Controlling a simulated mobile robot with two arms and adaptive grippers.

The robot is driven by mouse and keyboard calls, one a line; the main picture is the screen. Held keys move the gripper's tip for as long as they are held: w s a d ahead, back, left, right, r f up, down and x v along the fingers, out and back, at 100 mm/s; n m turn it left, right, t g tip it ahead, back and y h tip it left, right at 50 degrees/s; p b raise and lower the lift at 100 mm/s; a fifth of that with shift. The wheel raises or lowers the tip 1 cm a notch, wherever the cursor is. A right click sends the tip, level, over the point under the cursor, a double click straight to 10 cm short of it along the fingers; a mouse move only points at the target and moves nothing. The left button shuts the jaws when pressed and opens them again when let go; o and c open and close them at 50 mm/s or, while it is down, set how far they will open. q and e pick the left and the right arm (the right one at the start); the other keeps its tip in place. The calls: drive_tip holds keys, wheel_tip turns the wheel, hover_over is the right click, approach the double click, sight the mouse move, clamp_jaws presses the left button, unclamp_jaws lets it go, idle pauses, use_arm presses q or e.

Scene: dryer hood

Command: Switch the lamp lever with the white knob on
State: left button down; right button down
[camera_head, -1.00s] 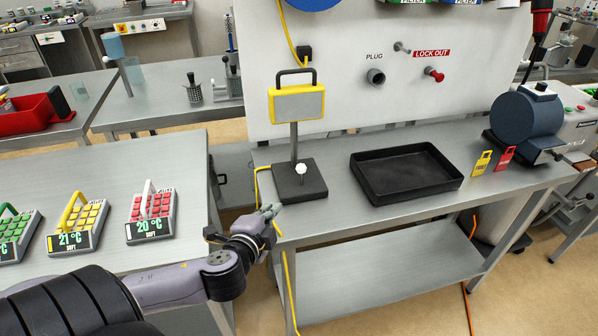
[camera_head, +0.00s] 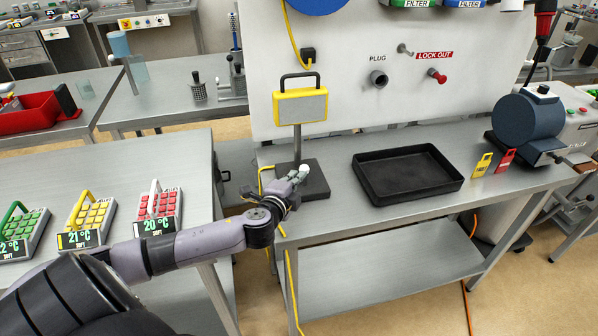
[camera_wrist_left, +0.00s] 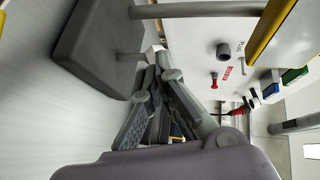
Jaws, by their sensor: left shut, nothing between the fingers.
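The lamp (camera_head: 300,107) has a yellow frame with a grey panel and stands on a pole above a dark square base (camera_head: 317,185). The white knob (camera_head: 304,168) is on a thin lever rising from that base. In the left wrist view the knob (camera_wrist_left: 151,53) is at the end of the lever rod (camera_wrist_left: 130,57). My left gripper (camera_head: 298,176) is shut and empty, with its fingertips right at the knob. In the wrist view the fingertips (camera_wrist_left: 162,68) partly overlap the knob; I cannot tell whether they touch it. My right gripper is not in view.
A black tray (camera_head: 408,190) lies to the right of the lamp base, with yellow (camera_head: 482,165) and red (camera_head: 505,161) tags beyond it. A yellow cable (camera_head: 287,250) hangs at the bench's left edge. Coloured keypads (camera_head: 158,210) stand on the left table.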

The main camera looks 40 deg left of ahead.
use_arm(q)
drive_tip(key=shift+x, duration=1.15)
drive_tip(key=shift+w+a+r+p, duration=0.2)
drive_tip(key=shift+w+a, duration=0.25)
drive_tip(key=shift+a, duration=0.1)
drive_tip(key=shift+w+a+r+p, duration=0.15)
drive_tip(key=shift+w+a, duration=0.3)
drive_tip(key=shift+a, duration=0.1)
drive_tip(key=shift+w+a, duration=0.3)
